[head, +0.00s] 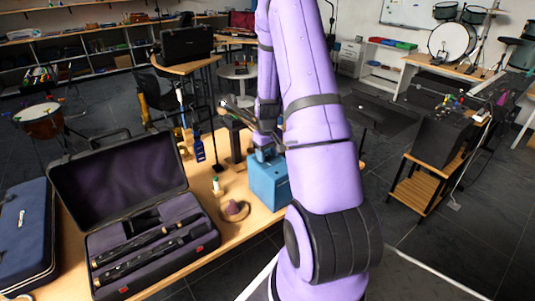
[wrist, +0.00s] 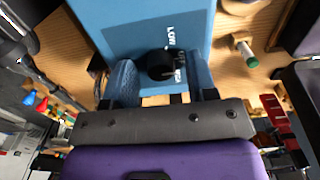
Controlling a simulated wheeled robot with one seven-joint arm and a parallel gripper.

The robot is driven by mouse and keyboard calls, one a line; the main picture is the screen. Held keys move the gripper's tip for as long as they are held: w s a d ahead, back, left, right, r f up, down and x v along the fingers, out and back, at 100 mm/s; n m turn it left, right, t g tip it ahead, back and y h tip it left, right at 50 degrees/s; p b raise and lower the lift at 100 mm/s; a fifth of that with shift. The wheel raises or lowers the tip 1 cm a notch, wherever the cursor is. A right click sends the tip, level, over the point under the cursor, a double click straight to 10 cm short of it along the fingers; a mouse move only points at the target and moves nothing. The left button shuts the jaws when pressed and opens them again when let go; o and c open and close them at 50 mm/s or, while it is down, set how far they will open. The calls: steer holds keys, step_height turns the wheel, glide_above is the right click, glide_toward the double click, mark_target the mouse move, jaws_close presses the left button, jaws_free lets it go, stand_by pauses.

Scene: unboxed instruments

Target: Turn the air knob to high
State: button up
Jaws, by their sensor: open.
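The air knob (wrist: 160,65) is black and round, on the face of a blue box (wrist: 130,25). White lettering beside it reads "LOW"; a second label next to the knob is partly hidden. My gripper (wrist: 162,75) is open, with one blue finger on each side of the knob. I cannot tell whether either finger touches it. In the head view the blue box (head: 268,185) stands on the wooden table, partly behind my purple arm. The knob is hidden there, and my gripper (head: 266,152) shows only in part above the box.
An open black instrument case (head: 120,185) lies on the table (head: 245,228) to the left. A navy case (head: 25,235) lies at far left.

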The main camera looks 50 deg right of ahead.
steer(key=c, duration=0.9)
steer(key=shift+m, duration=0.3)
steer(key=m, duration=1.1)
steer(key=shift+m, duration=0.3)
steer(key=o, duration=0.9)
